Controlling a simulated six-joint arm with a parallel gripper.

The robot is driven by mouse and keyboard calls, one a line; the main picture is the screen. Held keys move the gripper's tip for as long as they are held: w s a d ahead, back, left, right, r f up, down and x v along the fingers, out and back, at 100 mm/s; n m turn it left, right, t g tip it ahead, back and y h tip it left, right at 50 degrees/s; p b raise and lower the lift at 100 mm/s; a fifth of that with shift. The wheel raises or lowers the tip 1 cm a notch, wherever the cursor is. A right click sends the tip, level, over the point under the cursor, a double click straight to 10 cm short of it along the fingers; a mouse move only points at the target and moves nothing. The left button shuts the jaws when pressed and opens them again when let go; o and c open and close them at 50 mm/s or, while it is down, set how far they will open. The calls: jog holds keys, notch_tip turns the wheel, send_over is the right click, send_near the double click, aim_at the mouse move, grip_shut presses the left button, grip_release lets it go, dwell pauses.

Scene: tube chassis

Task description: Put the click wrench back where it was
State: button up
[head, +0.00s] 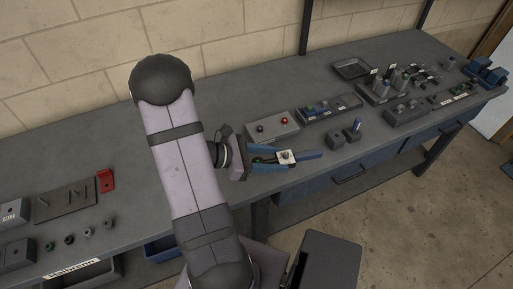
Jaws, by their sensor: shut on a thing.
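My gripper (284,158) is in the middle of the head view, at the bench's front edge. Its jaws are shut on a slim tool that I take to be the click wrench (310,155). A blue bar of it sticks out to the right past the fingers, and a pale square piece with a dark round centre shows at the fingertips. The fingers hide part of the tool. I cannot tell which spot on the bench is its resting place.
A grey box with a black and a red knob (275,127) stands behind my gripper. Two small dark blocks (336,138) stand to its right. Trays and fixtures crowd the right end. A red block (106,181) and several small parts lie at left.

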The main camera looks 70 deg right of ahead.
aim_at(280, 152)
jog(key=shift+s+d+f+m+g+y+p, duration=0.3)
jog(key=shift+s+d+m+y, duration=0.1)
jog(key=shift+s+d, duration=0.15)
jog(key=shift+s+d+f+m+g+y+p, duration=0.2)
jog(key=shift+s+d+f+m+y, duration=0.1)
jog(key=shift+s+d+m+y, duration=0.25)
jog(key=shift+w+d+f, duration=0.25)
jog(key=shift+w+d, duration=0.25)
jog(key=shift+d, duration=0.25)
jog(key=shift+w+d+r+m+y, duration=0.25)
jog(key=shift+w+d+r+y, duration=0.05)
jog(key=shift+w+y, duration=0.05)
jog(key=shift+f+b, duration=0.2)
jog(key=shift+b, duration=0.1)
jog(key=shift+f+b, duration=2.75)
jog(key=shift+f, duration=0.45)
jog(key=shift+f+b, duration=0.4)
jog(key=shift+f, duration=0.2)
jog(key=o, duration=1.5)
jog(key=shift+o, duration=0.2)
